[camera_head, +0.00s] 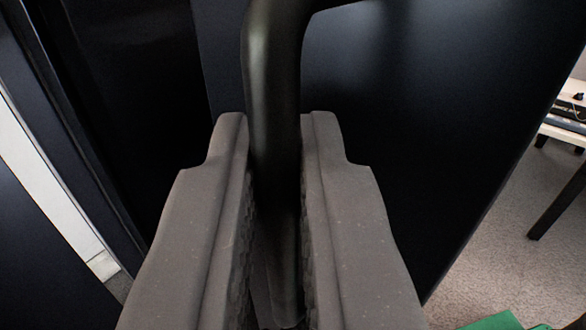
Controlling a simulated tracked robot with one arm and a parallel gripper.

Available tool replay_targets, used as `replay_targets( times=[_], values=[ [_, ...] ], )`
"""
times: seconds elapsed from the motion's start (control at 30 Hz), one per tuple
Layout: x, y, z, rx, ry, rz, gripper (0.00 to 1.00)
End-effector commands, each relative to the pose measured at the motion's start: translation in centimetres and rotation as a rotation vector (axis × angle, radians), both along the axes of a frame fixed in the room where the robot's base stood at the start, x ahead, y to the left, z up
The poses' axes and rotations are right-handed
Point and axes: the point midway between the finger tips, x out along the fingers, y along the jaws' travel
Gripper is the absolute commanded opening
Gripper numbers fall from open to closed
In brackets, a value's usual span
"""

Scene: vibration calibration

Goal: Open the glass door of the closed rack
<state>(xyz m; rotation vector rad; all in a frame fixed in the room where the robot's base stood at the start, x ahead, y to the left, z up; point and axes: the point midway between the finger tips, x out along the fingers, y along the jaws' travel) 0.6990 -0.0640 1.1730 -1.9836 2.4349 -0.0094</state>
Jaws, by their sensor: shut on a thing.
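My gripper (275,165) fills the lower middle of the head view. Its two grey fingers are shut on a dark bar handle (272,70), one finger on each side. The handle runs upright between the fingers and bends to the right at the top edge. Behind it is a dark, glossy panel (400,120), which looks like the rack door. Its right edge slants down against the room. To the left are more dark panels of the rack (130,90). I cannot tell from this close view how far the door stands open.
A pale strip (55,190) shows between dark panels at the left. At the right is speckled grey floor (500,235), with a dark table leg (560,205) and a white shelf with items (568,125). A green object (495,321) lies at the bottom right edge.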

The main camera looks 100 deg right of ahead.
Motion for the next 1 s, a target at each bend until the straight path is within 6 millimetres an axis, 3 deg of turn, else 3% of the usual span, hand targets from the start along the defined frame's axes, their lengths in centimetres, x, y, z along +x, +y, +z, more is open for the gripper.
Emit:
replay_targets(
  times=[0.43,0.5,0.53,1.0],
  values=[
    [-0.14,-1.27,-0.56,0.005,0.006,-0.021,0.00],
    [-0.14,-1.31,-0.57,0.005,0.006,-0.022,0.27],
    [-0.15,-1.31,-0.54,0.005,0.006,-0.022,0.31],
    [-0.13,-1.06,-0.26,0.003,0.002,-0.019,0.31]
  ],
)
